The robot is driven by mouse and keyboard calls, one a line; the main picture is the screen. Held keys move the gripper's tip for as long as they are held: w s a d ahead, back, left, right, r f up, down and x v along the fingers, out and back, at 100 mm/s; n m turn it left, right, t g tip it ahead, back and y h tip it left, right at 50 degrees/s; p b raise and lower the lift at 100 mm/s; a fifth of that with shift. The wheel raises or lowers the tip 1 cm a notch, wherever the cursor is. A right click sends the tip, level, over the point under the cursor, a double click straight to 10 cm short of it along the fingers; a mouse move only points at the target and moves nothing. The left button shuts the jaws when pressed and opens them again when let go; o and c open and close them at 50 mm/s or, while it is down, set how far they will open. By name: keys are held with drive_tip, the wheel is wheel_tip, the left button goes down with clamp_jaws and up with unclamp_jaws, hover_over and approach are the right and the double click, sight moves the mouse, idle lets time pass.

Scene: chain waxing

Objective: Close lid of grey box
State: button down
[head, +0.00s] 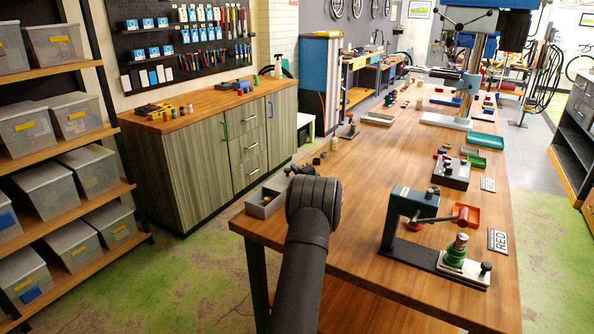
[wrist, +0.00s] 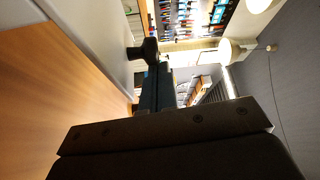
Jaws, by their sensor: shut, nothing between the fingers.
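A small grey open-topped box (head: 262,208) sits on the left edge of the wooden table in the head view. Its far right side is partly hidden by my arm, and I cannot make out its lid clearly. My gripper (head: 292,170) is just beyond and right of the box, mostly hidden behind my black wrist. It is shut and holds nothing. In the wrist view, a pale grey panel (wrist: 95,40) fills the upper left beside wood; I cannot tell whether it belongs to the box. The dark gripper body fills the bottom of that view.
The long table (head: 350,200) has bare wood right of my arm. A dark block with knobs (head: 451,172) and several trays lie farther back. A cabinet (head: 215,140) stands left.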

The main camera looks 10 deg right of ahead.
sight(280, 189)
drive_tip(key=shift+s+a, duration=0.1)
drive_tip(key=s+a, duration=0.7)
drive_tip(key=shift+s+a, duration=0.1)
drive_tip(key=shift+a, duration=0.05)
idle(0.3)
drive_tip(key=d, duration=0.1)
drive_tip(key=w+d, duration=0.2)
drive_tip(key=shift+w+d+r, duration=0.1)
drive_tip(key=shift+d+r, duration=0.2)
drive_tip(key=shift+r, duration=0.05)
drive_tip(key=v, duration=1)
drive_tip(key=shift+a, duration=0.1)
drive_tip(key=shift+w, duration=0.2)
